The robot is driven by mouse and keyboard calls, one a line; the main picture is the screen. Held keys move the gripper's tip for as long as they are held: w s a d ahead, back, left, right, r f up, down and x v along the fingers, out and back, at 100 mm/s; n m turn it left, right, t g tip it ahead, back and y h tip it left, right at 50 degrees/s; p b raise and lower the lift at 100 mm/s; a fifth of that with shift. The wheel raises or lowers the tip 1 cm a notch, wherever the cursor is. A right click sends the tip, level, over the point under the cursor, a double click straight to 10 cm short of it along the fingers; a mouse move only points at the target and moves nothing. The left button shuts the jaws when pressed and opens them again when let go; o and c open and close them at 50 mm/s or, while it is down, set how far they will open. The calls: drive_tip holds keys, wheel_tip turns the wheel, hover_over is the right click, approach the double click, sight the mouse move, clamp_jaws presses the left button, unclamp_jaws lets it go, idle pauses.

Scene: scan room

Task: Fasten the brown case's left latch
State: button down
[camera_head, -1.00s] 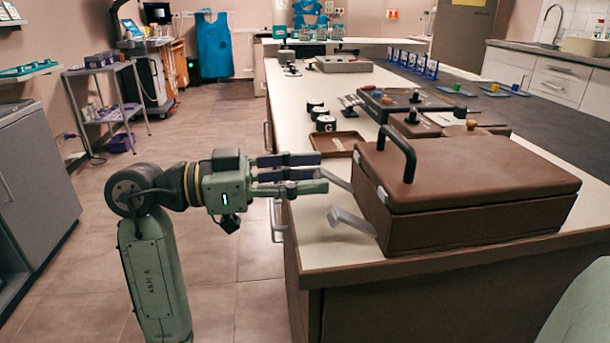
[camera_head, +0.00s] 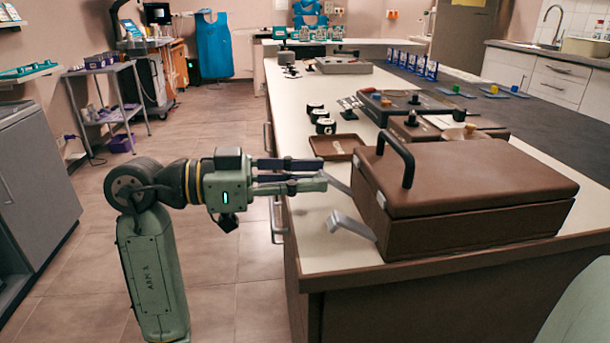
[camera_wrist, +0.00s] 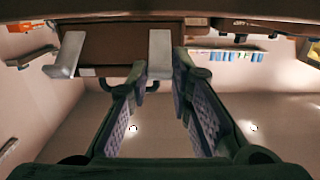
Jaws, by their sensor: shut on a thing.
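The brown case (camera_head: 470,216) stands shut on the counter, with a black handle (camera_head: 405,165) on its latch side. Its left latch (camera_head: 338,184), a grey flap, sticks out from the far part of that side. The other latch (camera_head: 350,224) is nearer in the head view and also stands out. My gripper (camera_head: 325,172) reaches in from the left, its fingers on the left latch. In the wrist view, which looks upside down, the left latch (camera_wrist: 160,52) lies between my fingertips (camera_wrist: 160,74); the other latch (camera_wrist: 68,54) stands clear to its left.
A brown tray (camera_head: 332,154) and several black containers lie behind the case on the counter (camera_head: 320,255). A grey box (camera_head: 400,105) sits farther back. The counter edge runs below my fingers, and the floor to the left is open.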

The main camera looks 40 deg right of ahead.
sight(326, 175)
drive_tip(key=r+p, duration=0.1)
drive_tip(key=r+t+y+p, duration=0.1)
drive_tip(key=p, duration=0.1)
drive_tip(key=shift+s+d+y, duration=0.15)
drive_tip(key=shift+d+y, duration=0.05)
drive_tip(key=shift+y, duration=0.1)
drive_tip(key=y+p, duration=0.1)
drive_tip(key=r+t+y+p, duration=0.1)
drive_tip(key=p, duration=0.1)
drive_tip(key=shift+s+d+r+p, duration=0.1)
drive_tip(key=shift+s+d+p, duration=0.2)
drive_tip(key=shift+d, duration=0.1)
drive_tip(key=y+p, duration=0.1)
drive_tip(key=d+t+y+p, duration=0.1)
drive_tip(key=p, duration=0.1)
drive_tip(key=shift+s+r, duration=0.25)
drive_tip(key=shift+r, duration=0.1)
drive_tip(key=shift+s+d+t+p, duration=0.1)
drive_tip(key=shift+d+t+p, duration=0.1)
drive_tip(key=shift+t+p, duration=0.35)
drive_tip(key=shift+y, duration=0.3)
drive_tip(key=shift+f, duration=0.1)
drive_tip(key=c, duration=1.4)
unclamp_jaws()
drive_tip(key=shift+c, duration=0.2)
